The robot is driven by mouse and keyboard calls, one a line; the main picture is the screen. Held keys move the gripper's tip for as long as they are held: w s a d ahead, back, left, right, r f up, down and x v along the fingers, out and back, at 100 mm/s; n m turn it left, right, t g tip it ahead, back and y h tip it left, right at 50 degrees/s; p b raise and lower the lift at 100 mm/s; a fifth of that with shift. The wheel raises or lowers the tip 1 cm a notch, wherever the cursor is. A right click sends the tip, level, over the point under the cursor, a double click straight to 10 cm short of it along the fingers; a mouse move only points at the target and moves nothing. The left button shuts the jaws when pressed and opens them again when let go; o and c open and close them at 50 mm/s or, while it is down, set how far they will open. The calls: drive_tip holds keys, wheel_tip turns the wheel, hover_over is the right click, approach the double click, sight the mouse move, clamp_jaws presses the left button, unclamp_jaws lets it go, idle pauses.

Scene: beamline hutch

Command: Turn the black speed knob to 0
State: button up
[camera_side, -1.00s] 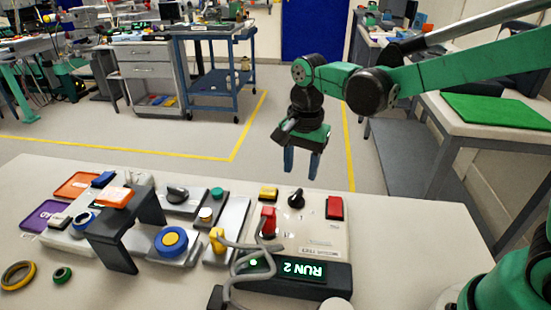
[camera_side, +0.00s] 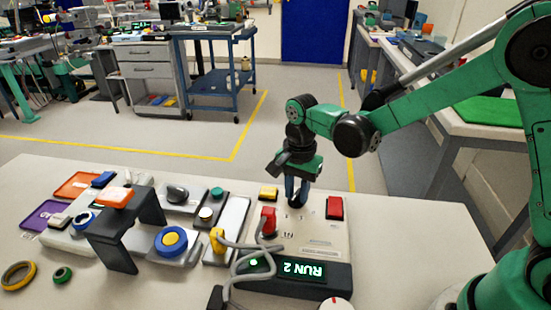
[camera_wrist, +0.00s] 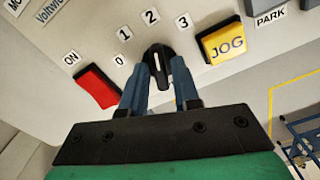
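The black speed knob (camera_wrist: 159,59) sits on the pale panel (camera_wrist: 215,14) amid the labels 0, 1, 2 and 3. Its white pointer line aims up toward the 2. My gripper (camera_wrist: 161,72) is at the knob, its two blue fingers on the knob's left and right sides. The fingers stand apart; I cannot tell if they touch it. In the side view my gripper (camera_side: 297,198) points down over the panel, and the fingers largely hide the knob.
A red ON button (camera_wrist: 98,86) lies left of the fingers and a yellow JOG button (camera_wrist: 221,42) right.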

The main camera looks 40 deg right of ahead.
clamp_jaws()
drive_tip(key=shift+n, duration=0.4)
drive_tip(key=n, duration=0.6)
drive_tip(key=shift+n, duration=0.3)
drive_tip(key=n, duration=0.4)
drive_tip(key=shift+n, duration=2.2)
